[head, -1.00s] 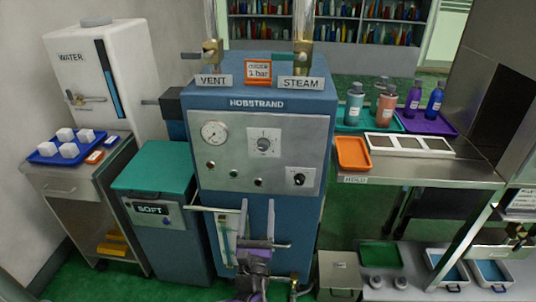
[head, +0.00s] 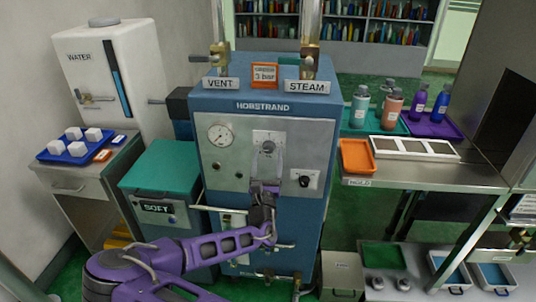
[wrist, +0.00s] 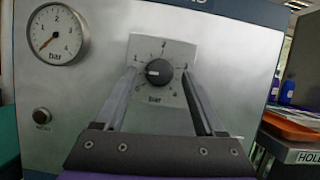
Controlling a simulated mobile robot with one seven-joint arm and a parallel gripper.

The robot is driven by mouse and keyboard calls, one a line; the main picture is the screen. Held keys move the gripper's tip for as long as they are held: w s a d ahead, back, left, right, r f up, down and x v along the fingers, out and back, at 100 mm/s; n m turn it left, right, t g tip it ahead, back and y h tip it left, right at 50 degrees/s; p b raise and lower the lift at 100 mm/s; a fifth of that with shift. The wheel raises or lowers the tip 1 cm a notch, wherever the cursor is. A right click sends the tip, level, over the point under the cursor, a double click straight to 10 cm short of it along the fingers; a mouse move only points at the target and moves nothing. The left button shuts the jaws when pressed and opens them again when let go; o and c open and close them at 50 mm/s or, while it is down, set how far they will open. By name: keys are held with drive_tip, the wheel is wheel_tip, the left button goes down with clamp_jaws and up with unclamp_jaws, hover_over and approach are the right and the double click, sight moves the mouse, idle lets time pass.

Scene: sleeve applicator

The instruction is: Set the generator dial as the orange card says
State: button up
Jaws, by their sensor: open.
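The orange card (head: 264,76) stands on top of the blue generator (head: 210,103), between the VENT and STEAM labels. Its small print ends in "bar", and the digit looks like 3. The generator dial (wrist: 159,72) is a black round knob on a pale square plate with a bar scale. My gripper (wrist: 160,78) is open, with one finger on each side of the dial. I cannot tell whether they touch it. In the head view, my gripper partly covers the dial plate (head: 268,135).
A pressure gauge (wrist: 57,34) is left of the dial, its needle pointing low left. A push button (wrist: 41,116) is below it. A second black knob (head: 305,181) is lower right of the dial. An orange tray (head: 357,156) lies on the right-hand bench.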

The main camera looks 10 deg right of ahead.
drive_tip(key=shift+w+d+r, duration=0.1)
drive_tip(key=shift+w+r, duration=0.1)
drive_tip(key=shift+w, duration=0.1)
clamp_jaws()
drive_tip(key=shift+f+m+b, duration=0.15)
drive_tip(key=shift+m+b, duration=0.25)
